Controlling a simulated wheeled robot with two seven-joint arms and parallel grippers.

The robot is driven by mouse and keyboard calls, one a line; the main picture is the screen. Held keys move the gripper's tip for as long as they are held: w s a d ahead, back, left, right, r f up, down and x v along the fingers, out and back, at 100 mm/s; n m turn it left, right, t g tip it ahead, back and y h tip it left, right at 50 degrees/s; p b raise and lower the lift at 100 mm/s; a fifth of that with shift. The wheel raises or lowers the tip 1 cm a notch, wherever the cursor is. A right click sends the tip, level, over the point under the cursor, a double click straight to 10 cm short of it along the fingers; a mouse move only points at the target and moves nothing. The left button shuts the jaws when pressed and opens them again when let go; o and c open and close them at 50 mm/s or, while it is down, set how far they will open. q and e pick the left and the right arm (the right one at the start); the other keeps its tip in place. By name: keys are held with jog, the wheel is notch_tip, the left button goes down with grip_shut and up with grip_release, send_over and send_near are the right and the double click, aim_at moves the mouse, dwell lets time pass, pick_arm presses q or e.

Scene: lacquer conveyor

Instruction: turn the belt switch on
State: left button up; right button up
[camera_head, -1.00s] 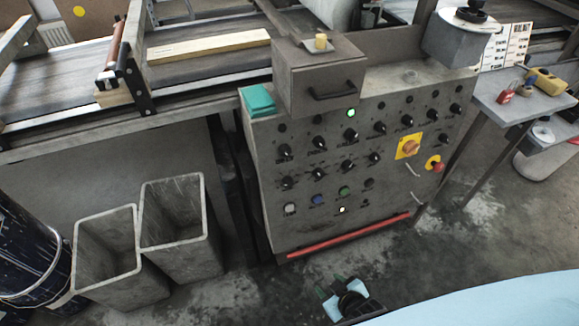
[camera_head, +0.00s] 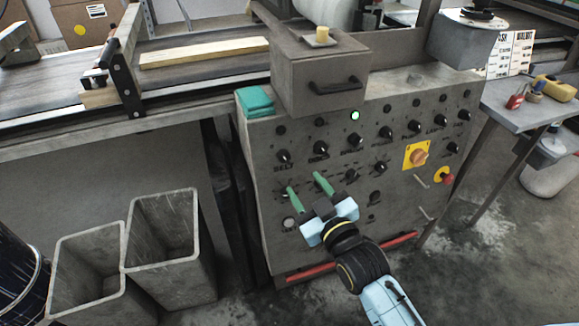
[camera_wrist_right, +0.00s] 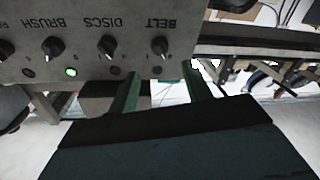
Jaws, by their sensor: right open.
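The belt switch (camera_head: 283,157) is the black knob at the left end of the top row on the grey control panel (camera_head: 400,205). In the right wrist view, the belt switch (camera_wrist_right: 159,46) shows with its upside-down BELT label; the lamp by it (camera_wrist_right: 157,71) is dark. My right gripper (camera_head: 308,185) is open and empty in front of the panel, below and right of the knob in the head view. In the wrist view its green fingers (camera_wrist_right: 163,88) are apart, with the knob beyond the gap. My left gripper is out of view.
Other knobs, including DISCS (camera_wrist_right: 106,46) and BRUSH (camera_wrist_right: 53,48), sit beside the belt switch. One lamp (camera_head: 355,115) glows green. A drawer box (camera_head: 320,75) and teal block (camera_head: 256,101) sit on top.

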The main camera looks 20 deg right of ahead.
aim_at(288, 162)
jog(key=w, duration=0.2)
jog(key=w+b, duration=0.1)
jog(key=w, duration=0.2)
jog(key=w+a+b, duration=0.1)
jog(key=w, duration=0.1)
jog(key=shift+w+f, duration=0.1)
jog(key=shift+w, duration=0.05)
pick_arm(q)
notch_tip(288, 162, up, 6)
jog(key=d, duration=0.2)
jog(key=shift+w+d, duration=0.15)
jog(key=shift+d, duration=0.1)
pick_arm(e)
jog(key=shift+w+a, duration=0.15)
jog(key=shift+w, duration=0.55)
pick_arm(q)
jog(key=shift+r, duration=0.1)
pick_arm(e)
jog(key=c, duration=1)
